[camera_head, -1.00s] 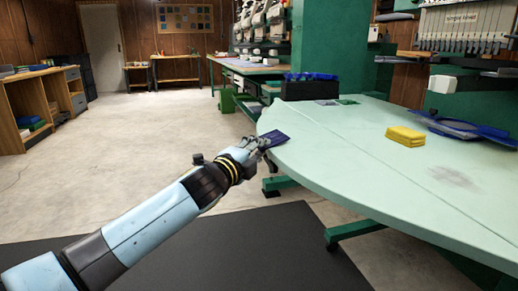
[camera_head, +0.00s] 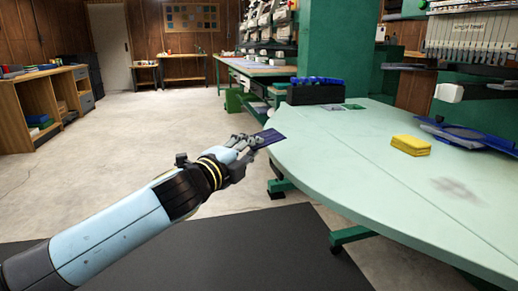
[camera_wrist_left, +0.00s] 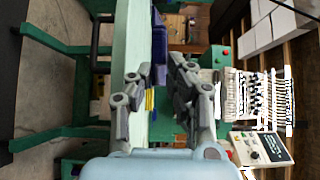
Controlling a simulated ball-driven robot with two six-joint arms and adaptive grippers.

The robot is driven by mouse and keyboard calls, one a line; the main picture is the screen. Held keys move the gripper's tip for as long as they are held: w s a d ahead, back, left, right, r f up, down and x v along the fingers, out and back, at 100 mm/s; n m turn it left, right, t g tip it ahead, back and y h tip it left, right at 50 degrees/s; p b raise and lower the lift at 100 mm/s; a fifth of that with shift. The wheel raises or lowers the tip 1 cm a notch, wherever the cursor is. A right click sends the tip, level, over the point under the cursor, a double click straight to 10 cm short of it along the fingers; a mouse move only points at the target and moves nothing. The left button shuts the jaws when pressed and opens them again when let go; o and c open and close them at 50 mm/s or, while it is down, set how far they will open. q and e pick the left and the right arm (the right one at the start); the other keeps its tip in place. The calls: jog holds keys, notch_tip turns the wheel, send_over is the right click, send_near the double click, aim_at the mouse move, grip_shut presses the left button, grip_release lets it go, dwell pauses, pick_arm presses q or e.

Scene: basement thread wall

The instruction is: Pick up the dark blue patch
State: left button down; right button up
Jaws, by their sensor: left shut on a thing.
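The dark blue patch (camera_head: 267,138) is a thin flat piece at the rounded left edge of the pale green table (camera_head: 350,170). My left gripper (camera_head: 251,143) is shut on its near end, and the patch sticks out beyond the fingers, partly over the table edge. In the left wrist view the patch (camera_wrist_left: 159,38) shows ahead between the fingers (camera_wrist_left: 157,76). I cannot tell how far it is above the table. My right gripper is out of view.
A yellow stack (camera_head: 410,145) lies on the table, with blue hoop-like pieces (camera_head: 462,132) to its right. A black bin with blue items (camera_head: 316,94) stands at the back, small flat patches (camera_head: 354,107) beside it. The floor left of the table is open.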

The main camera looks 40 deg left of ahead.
pick_arm(q)
jog(key=s+r, duration=0.2)
jog(key=s, duration=0.5)
jog(key=shift+s+d+r, duration=0.15)
jog(key=shift+d+r, duration=0.15)
jog(key=shift+r, duration=0.05)
